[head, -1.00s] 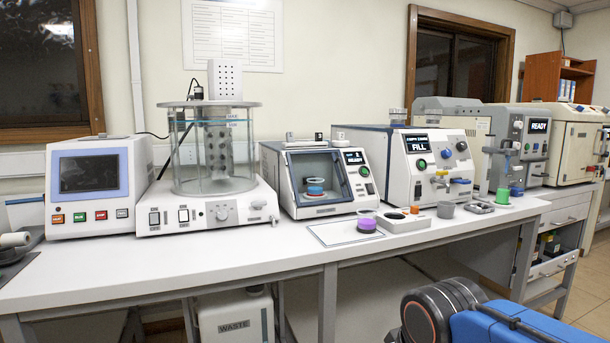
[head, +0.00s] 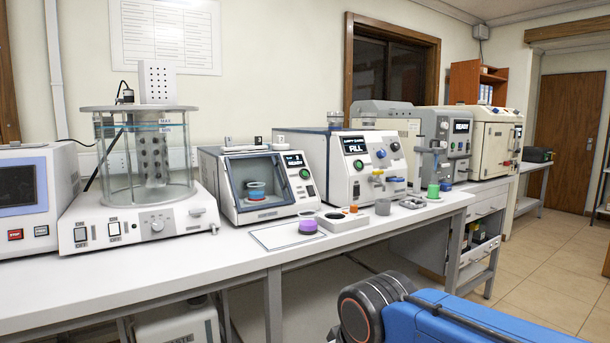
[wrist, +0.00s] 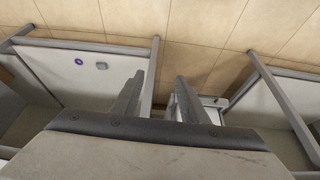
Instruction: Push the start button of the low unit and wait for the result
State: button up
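A low white unit with a dark blue front (head: 260,188) stands on the bench in the head view. Its small display (head: 293,160) reads READY. A green round button (head: 305,173) and a dark one below it sit right of its window. I cannot tell for sure which button is the start button. My gripper (wrist: 160,85) shows in the wrist view, its two fingers apart and empty, above the floor. It is out of the head view and touches no unit.
A glass bath (head: 147,160) stands left of the unit. A larger unit reading FILL (head: 357,170) stands right. A purple-filled cup (head: 308,225) and a grey holder (head: 342,219) are on the white bench (head: 120,275) in front. Tiled floor (head: 540,240) is free at right.

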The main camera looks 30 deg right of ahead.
grip_shut()
dwell(1.8)
